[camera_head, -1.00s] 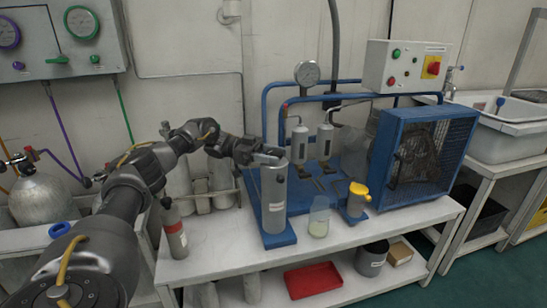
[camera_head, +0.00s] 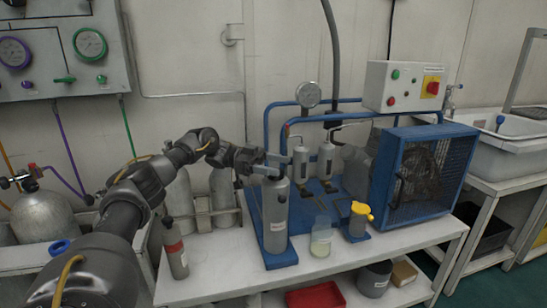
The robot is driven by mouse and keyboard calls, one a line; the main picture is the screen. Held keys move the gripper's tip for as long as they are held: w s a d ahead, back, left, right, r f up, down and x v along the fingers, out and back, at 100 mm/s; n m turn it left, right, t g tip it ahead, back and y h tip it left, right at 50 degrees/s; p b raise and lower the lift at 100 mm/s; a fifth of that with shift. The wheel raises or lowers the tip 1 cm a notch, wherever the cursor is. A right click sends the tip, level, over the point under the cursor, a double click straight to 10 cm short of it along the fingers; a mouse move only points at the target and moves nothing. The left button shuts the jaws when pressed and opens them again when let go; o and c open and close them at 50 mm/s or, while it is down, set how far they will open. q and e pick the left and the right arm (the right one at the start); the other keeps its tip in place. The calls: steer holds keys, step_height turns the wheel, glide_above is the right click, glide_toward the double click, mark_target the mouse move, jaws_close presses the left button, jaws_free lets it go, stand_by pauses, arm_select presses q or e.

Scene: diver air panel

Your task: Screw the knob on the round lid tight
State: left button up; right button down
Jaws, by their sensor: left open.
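The grey metal cylinder (camera_head: 276,218) stands upright on a blue base plate on the white bench. The round lid with its knob at the top of this cylinder is mostly hidden by my left gripper (camera_head: 274,170). My left gripper is open at the cylinder's top, its fingers pointing right; I cannot tell whether they touch the knob. My left arm comes in from the lower left. My right gripper is not in view.
Right of the cylinder stand a clear beaker (camera_head: 321,236) and a yellow-topped cup (camera_head: 358,220). Behind are two small filter cylinders, a gauge (camera_head: 308,94) and the blue-framed compressor (camera_head: 425,172). A grey bottle (camera_head: 175,250) stands left on the white bench (camera_head: 220,262).

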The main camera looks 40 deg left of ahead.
arm_select(q)
steer(key=s+d+r, duration=0.8)
steer(key=s+r, duration=0.1)
steer(key=s, duration=0.2)
steer(key=shift+d+r+p, duration=0.25)
steer(key=shift+r+p, duration=0.05)
steer(key=shift+p, duration=0.15)
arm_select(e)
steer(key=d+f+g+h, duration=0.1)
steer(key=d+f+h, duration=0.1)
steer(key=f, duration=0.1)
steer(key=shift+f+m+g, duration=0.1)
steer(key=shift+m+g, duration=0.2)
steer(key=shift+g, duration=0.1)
